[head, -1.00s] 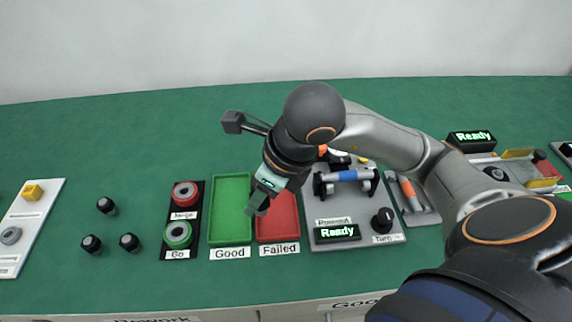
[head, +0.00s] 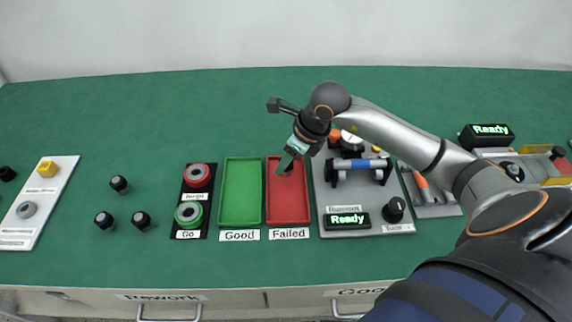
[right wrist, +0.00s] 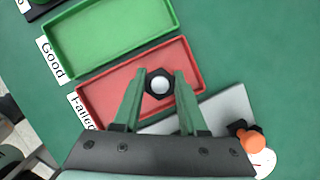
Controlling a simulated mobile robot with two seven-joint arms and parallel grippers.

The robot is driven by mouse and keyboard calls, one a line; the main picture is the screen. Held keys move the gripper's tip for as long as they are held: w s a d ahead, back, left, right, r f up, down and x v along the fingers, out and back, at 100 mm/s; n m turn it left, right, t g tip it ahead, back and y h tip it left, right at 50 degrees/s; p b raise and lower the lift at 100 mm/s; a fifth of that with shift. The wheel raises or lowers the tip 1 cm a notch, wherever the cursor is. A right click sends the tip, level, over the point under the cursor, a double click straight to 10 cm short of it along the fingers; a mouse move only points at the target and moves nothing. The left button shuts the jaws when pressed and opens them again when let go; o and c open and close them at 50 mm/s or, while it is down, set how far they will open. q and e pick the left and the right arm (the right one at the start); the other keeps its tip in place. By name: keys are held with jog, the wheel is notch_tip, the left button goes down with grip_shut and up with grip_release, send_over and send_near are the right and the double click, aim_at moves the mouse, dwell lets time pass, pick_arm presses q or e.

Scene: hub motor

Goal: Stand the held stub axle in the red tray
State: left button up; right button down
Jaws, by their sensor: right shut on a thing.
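The red tray (head: 286,208), labelled Failed, lies on the green table right of the green tray. My right gripper (head: 285,166) is over the far part of the red tray in the head view. In the right wrist view its two fingers are shut on the stub axle (right wrist: 159,84), a dark hexagonal piece with a bright round end, seen end-on. The red tray (right wrist: 102,92) shows behind it, with no other part in its visible floor. I cannot tell whether the axle touches the tray floor. My left gripper is not in view.
The green tray (head: 240,222) adjoins on the left, and a black panel with red and green buttons (head: 187,215) stands beyond it. A grey fixture plate (head: 328,205) with a Ready display is close on the right. Several black-capped parts (head: 119,184) stand at left.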

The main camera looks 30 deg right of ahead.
jog(key=shift+f, duration=0.95)
jog(key=shift+f, duration=0.1)
jog(key=shift+f, duration=0.15)
jog(key=shift+c, duration=2.2)
grip_release()
jog(key=shift+s+r, duration=0.1)
jog(key=shift+r, duration=0.4)
jog(key=v, duration=1.1)
jog(key=shift+r, duration=0.25)
jog(key=shift+s, duration=0.15)
